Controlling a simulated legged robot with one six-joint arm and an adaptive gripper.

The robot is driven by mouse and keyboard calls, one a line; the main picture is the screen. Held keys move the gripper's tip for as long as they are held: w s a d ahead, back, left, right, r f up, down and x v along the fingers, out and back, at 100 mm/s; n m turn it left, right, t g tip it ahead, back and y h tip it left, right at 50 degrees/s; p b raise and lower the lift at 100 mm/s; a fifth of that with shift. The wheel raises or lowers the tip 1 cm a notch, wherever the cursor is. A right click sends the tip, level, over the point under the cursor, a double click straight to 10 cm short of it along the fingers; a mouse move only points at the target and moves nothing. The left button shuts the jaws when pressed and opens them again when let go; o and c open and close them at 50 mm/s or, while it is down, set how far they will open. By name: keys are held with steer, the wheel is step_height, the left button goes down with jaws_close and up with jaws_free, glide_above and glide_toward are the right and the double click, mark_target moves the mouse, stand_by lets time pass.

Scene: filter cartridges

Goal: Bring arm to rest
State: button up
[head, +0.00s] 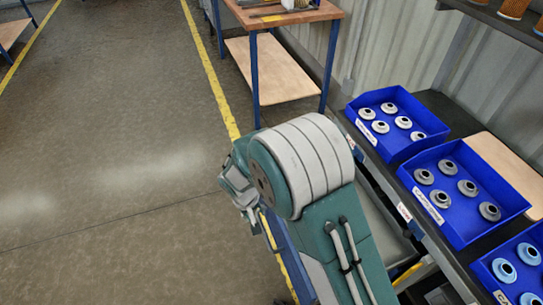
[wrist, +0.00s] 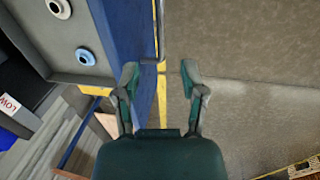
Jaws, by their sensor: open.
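My gripper (wrist: 160,76) is open in the wrist view, with its two fingers apart and nothing between them. Beyond the fingertips are a blue edge, a yellow floor line and bare floor. In the head view my arm is bent in the middle foreground, and part of its end (head: 241,188) shows left of the large joint, out over the floor beside the bench. The fingertips are hard to make out there.
Blue bins (head: 467,224) with grey ring-shaped parts stand on the bench at right; another bin (head: 507,292) holds light blue ones. A wood-topped table (head: 283,14) stands behind my arm. Open floor (head: 110,150) lies left. The wrist view shows a grey surface (wrist: 82,77) with two round parts.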

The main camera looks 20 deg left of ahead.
steer(key=w+d+r+m+t+y, duration=0.1)
steer(key=d+r+m, duration=0.1)
steer(key=d+r, duration=0.75)
steer(key=w+d+r+m, duration=0.1)
steer(key=d+r+m, duration=0.1)
steer(key=d+r, duration=0.75)
steer(key=s+d+r+m+t, duration=0.3)
steer(key=s+d+r, duration=1)
steer(key=s+d, duration=0.1)
steer(key=shift+s+r+y, duration=0.3)
steer(key=shift+s+y, duration=0.1)
steer(key=shift+s, duration=0.25)
